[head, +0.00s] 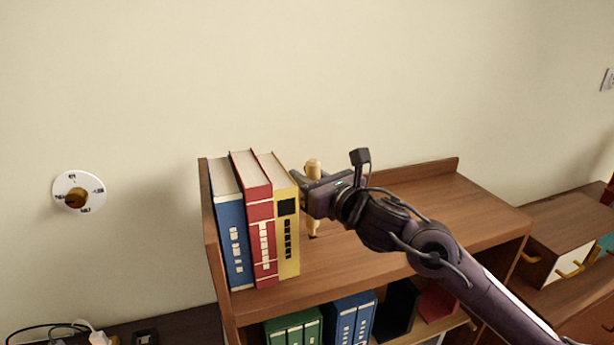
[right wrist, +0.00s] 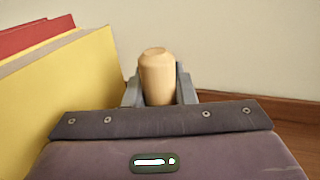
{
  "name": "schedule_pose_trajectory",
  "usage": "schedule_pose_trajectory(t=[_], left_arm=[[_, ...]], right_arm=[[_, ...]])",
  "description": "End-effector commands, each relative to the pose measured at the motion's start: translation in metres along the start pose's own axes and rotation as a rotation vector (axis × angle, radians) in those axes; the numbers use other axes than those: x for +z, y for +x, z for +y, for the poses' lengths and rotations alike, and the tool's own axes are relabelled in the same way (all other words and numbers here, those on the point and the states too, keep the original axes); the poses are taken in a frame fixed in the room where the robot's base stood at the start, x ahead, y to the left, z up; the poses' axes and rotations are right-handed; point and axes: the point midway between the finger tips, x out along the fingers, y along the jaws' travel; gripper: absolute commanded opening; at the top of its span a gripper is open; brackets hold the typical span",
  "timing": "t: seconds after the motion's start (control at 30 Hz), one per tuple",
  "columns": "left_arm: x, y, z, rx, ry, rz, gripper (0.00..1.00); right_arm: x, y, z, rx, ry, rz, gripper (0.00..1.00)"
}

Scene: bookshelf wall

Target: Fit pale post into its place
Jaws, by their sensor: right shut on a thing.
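The pale post (head: 313,168) is a light wooden peg with a rounded top. It stands about upright over the top shelf board, just right of the yellow book. My right gripper (head: 309,185) is shut on it; in the right wrist view the pale post (right wrist: 157,75) sits between the two grey fingers (right wrist: 158,90). Its lower end shows below the gripper, near a small dark spot (head: 312,236) on the board. I cannot tell whether the end touches the board or whether the spot is a hole. My left gripper is not in view.
Blue (head: 229,225), red (head: 256,215) and yellow (head: 287,230) books stand left of the post, close to my gripper. The shelf board (head: 440,205) is clear to the right, with a low back rail. More books fill the lower shelf. A round dial (head: 78,192) is on the wall.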

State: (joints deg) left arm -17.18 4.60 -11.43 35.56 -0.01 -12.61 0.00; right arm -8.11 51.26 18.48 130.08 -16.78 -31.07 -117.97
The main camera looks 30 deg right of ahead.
Motion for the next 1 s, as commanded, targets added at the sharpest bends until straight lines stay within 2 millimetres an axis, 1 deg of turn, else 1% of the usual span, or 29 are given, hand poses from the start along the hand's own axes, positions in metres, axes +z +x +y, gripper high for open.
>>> schedule_pose_trajectory(t=[0.5, 1.0], left_arm=[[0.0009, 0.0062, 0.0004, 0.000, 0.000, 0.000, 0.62], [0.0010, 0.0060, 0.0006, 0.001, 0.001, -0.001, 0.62]], right_arm=[[-0.0001, 0.0000, 0.0001, 0.000, -0.001, -0.001, 0.01], [0.0003, 0.0000, 0.0000, 0.000, 0.000, -0.001, 0.01]])
